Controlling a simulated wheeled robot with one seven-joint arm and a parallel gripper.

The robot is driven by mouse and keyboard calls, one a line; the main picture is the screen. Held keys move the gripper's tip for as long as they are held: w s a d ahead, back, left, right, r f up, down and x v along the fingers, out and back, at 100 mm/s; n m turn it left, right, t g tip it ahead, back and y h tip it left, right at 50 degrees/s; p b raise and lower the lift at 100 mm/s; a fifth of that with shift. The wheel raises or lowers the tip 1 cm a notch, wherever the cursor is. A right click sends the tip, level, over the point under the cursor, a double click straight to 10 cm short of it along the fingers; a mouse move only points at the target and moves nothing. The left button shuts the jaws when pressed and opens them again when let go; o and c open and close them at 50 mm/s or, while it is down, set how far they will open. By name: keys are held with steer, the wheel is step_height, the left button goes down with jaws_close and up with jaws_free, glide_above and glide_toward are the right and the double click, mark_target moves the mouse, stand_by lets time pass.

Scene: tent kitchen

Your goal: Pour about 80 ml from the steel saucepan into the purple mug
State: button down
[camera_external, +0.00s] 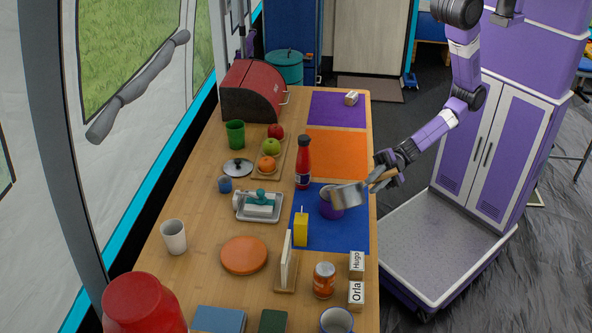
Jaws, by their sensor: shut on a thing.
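The steel saucepan (349,195) is held by its wooden handle in my gripper (378,176), which is shut on it. The pan is off the table, above the right edge of the blue mat (349,239), and looks tilted with its left side over the mug. The purple mug (332,208) stands on the blue mat under and just left of the pan. The pan partly hides the mug. The inside of the pan, any liquid and the level in the mug cannot be made out.
A yellow carton (301,229) stands left of the mug. A red bottle (303,163) stands behind it. An orange can (324,280) and name blocks (356,265) stand in front.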

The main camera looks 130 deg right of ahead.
steer(key=shift+s+d+r+m+t+b, duration=0.15)
steer(key=shift+d+m+t+b, duration=0.25)
steer(key=shift+m+b, duration=0.25)
steer(key=shift+s+d+m+t+b, duration=0.1)
steer(key=shift+d+m+t+b, duration=0.2)
steer(key=shift+d+m+b, duration=0.35)
steer(key=shift+a+r, duration=0.1)
steer(key=shift+r, duration=0.1)
steer(key=shift+s+d+h, duration=0.1)
steer(key=shift+d+h, duration=0.15)
steer(key=shift+h, duration=0.05)
steer(key=shift+s+d+r+m+t+h+b, duration=0.15)
steer(key=shift+d+r+m+t+h+b, duration=0.2)
steer(key=shift+d+m+b, duration=0.35)
steer(key=shift+s+d+r+m+t+h+b, duration=0.15)
steer(key=shift+d+r+m+t+b, duration=0.2)
steer(key=shift+m, duration=0.55)
steer(key=shift+s+d+r+m+t+h+b, duration=0.2)
steer(key=shift+d+m+t+h+b, duration=0.15)
steer(key=shift+d+m, duration=0.4)
